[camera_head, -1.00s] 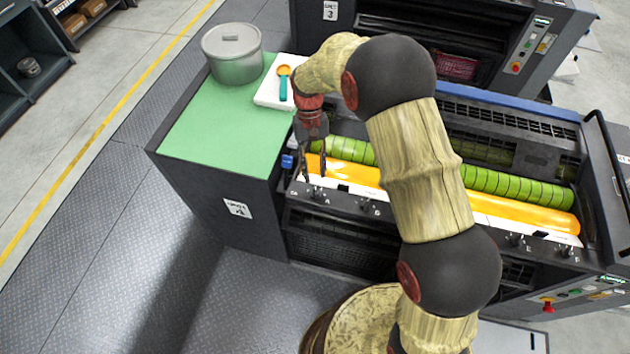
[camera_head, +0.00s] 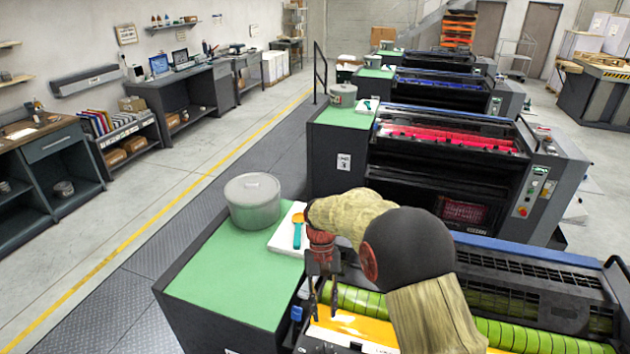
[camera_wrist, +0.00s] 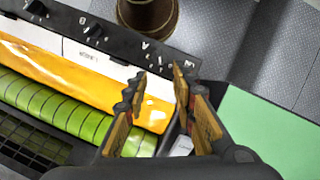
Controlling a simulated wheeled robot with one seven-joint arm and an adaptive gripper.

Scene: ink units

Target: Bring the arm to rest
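My gripper (camera_head: 322,294) hangs from my bent arm over the left end of the nearest ink unit (camera_head: 534,287). In the wrist view my gripper (camera_wrist: 160,82) has its two fingers apart, with nothing between them. Below it lie the orange ink trough (camera_wrist: 60,78) and the green segmented roller (camera_wrist: 58,108). My arm hides part of the unit in the head view.
A green-topped cabinet (camera_head: 222,275) adjoins the unit. More units stand behind. The walkway at left (camera_head: 160,255) is clear.

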